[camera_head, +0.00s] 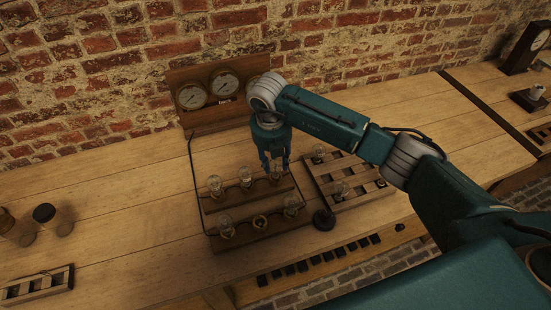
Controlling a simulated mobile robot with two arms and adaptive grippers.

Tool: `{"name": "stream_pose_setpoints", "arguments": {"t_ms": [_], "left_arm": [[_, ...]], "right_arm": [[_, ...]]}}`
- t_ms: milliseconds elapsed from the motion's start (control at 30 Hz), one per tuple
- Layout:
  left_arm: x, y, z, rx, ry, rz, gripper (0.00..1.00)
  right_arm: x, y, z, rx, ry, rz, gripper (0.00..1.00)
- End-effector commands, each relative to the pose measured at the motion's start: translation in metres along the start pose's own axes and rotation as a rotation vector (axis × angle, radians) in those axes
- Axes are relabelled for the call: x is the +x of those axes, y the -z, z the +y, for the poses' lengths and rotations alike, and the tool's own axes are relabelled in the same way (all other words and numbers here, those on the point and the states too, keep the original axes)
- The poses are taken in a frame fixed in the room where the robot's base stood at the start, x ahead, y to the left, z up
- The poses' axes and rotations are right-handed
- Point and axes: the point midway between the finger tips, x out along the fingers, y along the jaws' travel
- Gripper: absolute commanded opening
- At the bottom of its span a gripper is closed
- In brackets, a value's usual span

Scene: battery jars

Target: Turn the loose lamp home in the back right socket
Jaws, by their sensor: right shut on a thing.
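A stepped wooden lamp board (250,240) stands on the bench with two rows of sockets. My right gripper (275,163) reaches down over the back right socket and is shut on the lamp (275,174) there. The fingers hide much of this lamp, and I cannot tell how deep it sits. Glass lamps stand in the back left (215,185) and back middle (246,177) sockets. Front left (226,227) and front right (291,205) lamps also show; the front middle socket (260,221) looks darker. My left gripper is out of view.
A wooden rack (350,195) with a few lamps stands right of the board, with a round black object (323,220) between them. A panel of gauges (223,84) stands behind. Jars (44,213) are at far left. The bench left of the board is clear.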

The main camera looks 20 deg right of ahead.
Motion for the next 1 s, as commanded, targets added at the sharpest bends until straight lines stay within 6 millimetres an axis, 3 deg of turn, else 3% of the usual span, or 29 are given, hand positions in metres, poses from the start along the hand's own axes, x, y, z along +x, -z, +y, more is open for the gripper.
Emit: {"name": "stream_pose_setpoints", "arguments": {"t_ms": [100, 433, 733, 1000], "left_arm": [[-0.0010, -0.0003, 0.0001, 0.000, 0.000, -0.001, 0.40], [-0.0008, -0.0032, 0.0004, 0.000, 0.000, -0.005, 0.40], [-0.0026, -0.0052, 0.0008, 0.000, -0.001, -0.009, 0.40], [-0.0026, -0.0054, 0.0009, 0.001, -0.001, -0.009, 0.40]], "right_arm": [[-0.0003, 0.0010, 0.0003, 0.084, 0.013, -0.002, 0.03], [-0.0001, 0.0007, 0.0004, 0.129, 0.020, -0.002, 0.03], [-0.0005, 0.0000, 0.0028, 0.572, 0.093, 0.006, 0.03], [0.0000, -0.0001, 0.0026, 0.648, 0.105, 0.006, 0.03]]}}
